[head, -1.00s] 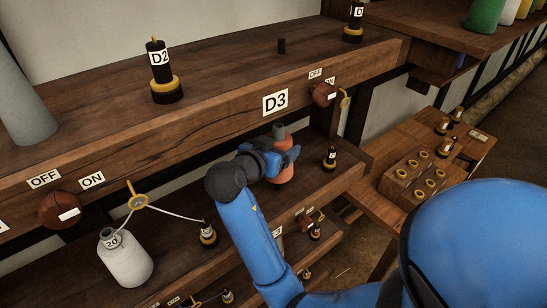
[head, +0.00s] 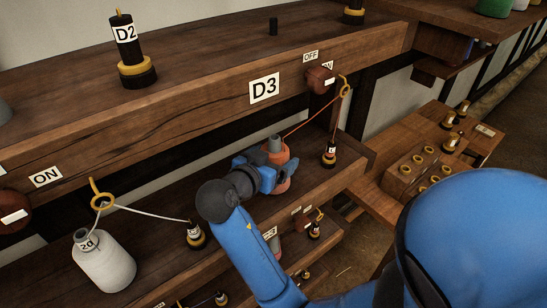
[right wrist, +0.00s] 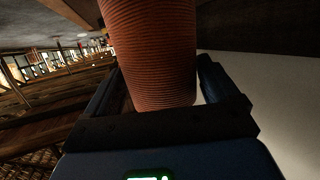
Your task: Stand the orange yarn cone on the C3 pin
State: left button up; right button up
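The orange yarn cone (head: 284,186) stands upright on the middle shelf below the D3 label (head: 264,88), its grey top showing. The pin beneath it is hidden, so I cannot see how the cone is seated. My right gripper (head: 276,167) is around the cone. In the right wrist view the cone (right wrist: 150,55) is between the two fingers, with a narrow light gap beside the right finger, so the gripper looks open. An orange thread (head: 310,122) runs from the cone up to a yellow ring (head: 345,88). My left gripper is out of view.
A small black bobbin (head: 329,154) stands just right of the cone. A white cone marked 20 (head: 104,262) and another bobbin (head: 194,235) stand to the left. The upper beam (head: 190,112) overhangs the shelf. A wooden block with yellow-ringed holes (head: 412,176) is at the right.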

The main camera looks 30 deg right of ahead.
jog(key=shift+o, duration=0.8)
jog(key=shift+s+a+r, duration=0.15)
jog(key=shift+s+a, duration=0.05)
jog(key=shift+a, duration=0.05)
jog(key=shift+w+d, duration=0.2)
jog(key=shift+w, duration=0.1)
jog(key=shift+f, duration=0.2)
jog(key=shift+s+a+r+b, duration=0.1)
jog(key=shift+a+b, duration=0.2)
jog(key=shift+a, duration=0.05)
jog(key=b+v, duration=0.3)
jog(key=v, duration=0.8)
jog(key=shift+s, duration=0.15)
jog(key=shift+r, duration=0.15)
